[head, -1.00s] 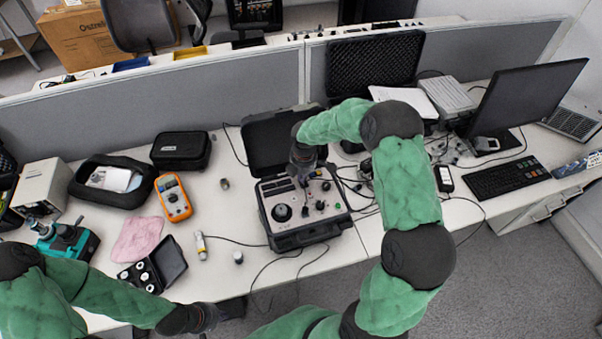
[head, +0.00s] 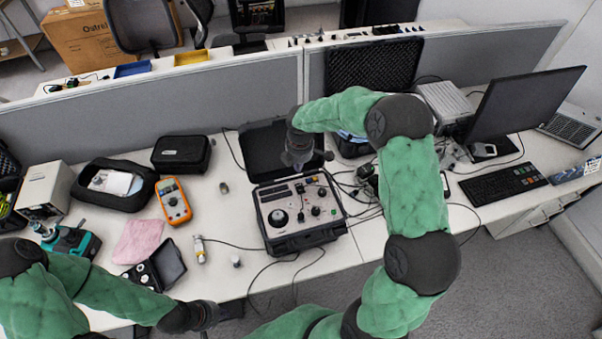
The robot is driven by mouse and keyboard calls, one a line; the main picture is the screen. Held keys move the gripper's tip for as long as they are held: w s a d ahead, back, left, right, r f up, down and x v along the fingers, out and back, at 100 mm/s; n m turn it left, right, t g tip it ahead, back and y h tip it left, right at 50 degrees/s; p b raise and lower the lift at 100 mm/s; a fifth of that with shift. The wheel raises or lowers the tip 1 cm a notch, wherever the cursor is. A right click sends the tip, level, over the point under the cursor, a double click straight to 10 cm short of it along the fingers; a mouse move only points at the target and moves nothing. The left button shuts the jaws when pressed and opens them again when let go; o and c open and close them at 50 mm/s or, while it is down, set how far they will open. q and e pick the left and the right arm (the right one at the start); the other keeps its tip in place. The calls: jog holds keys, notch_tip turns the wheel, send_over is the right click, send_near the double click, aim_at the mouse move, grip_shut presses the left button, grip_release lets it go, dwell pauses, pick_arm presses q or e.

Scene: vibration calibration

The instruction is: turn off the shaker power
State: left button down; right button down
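The shaker (head: 298,241) is a black case with a grey panel of knobs, sockets and switches. It sits open on the desk, its dark lid (head: 262,152) raised behind it. My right gripper (head: 299,166) hangs over the back edge of the panel, in front of the lid. Its fingers are too small and dark to tell open from shut. The power switch cannot be made out clearly. My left gripper (head: 228,311) is low at the desk's front edge, away from the shaker, its fingers unclear.
An orange multimeter (head: 174,201), a pink cloth (head: 139,241) and a small open black case (head: 157,268) lie left of the shaker. Cables run across the desk around it. A monitor (head: 527,98) and keyboard (head: 502,183) stand at the right. A grey partition (head: 220,92) runs behind.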

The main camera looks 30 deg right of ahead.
jog(key=r, duration=0.6)
jog(key=shift+w+a, duration=0.1)
jog(key=shift+w, duration=0.3)
jog(key=shift+f, duration=0.15)
